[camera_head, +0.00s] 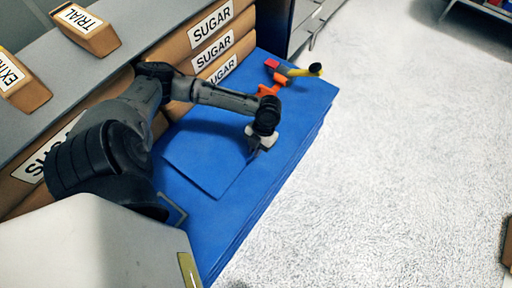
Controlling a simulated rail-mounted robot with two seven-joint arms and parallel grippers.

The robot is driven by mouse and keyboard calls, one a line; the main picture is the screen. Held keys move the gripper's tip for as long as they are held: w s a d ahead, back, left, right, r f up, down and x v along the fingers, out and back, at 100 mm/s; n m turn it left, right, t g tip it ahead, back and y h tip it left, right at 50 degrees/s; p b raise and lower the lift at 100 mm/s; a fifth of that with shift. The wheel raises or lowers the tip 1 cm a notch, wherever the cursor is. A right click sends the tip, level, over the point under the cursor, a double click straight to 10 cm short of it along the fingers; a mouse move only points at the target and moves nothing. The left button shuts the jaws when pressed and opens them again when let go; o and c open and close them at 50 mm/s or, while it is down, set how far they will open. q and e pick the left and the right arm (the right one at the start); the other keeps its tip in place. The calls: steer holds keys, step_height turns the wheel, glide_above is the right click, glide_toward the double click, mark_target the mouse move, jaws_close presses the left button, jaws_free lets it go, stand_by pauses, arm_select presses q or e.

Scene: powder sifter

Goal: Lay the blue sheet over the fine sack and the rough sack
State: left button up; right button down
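A flat blue sheet (207,164) lies over a broad surface of nearly the same blue, with its near corner and front edges standing out. My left gripper (256,150) points down at the sheet's right-hand edge. The fingers are small and partly hidden, so I cannot tell whether they are open or pinching the sheet. No label reading fine or rough is in view, so I cannot pick out either sack. My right gripper is not in view.
Sacks marked SUGAR (212,24) are stacked along the back. A TRIAL pack (86,30) and a partly cut-off pack (20,82) stand on the grey shelf (60,85). An orange-and-yellow tool (272,88) lies at the blue surface's far end. Pale floor (400,170) is open at right.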

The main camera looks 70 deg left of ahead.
arm_select(q)
steer(key=o, duration=0.4)
steer(key=shift+r, duration=0.15)
steer(key=shift+r, duration=0.25)
steer(key=p+v, duration=0.6)
steer(key=v, duration=0.6)
steer(key=s+d+f+n+t, duration=0.25)
steer(key=d+f+n, duration=0.2)
steer(key=d, duration=0.35)
steer(key=s+d+f+n+t, duration=0.1)
steer(key=s+d+f+n, duration=0.2)
steer(key=d+n, duration=0.3)
steer(key=s+d+r+n+t, duration=0.1)
steer(key=s+n, duration=0.1)
steer(key=n, duration=0.3)
steer(key=s+n+t+y, duration=0.1)
steer(key=s+n, duration=0.2)
steer(key=n, duration=0.3)
steer(key=s+d+r+n+t+y, duration=0.1)
steer(key=s+n+t, duration=0.1)
steer(key=n, duration=0.4)
steer(key=shift+s+d+r+n, duration=0.25)
steer(key=shift+d+r, duration=0.05)
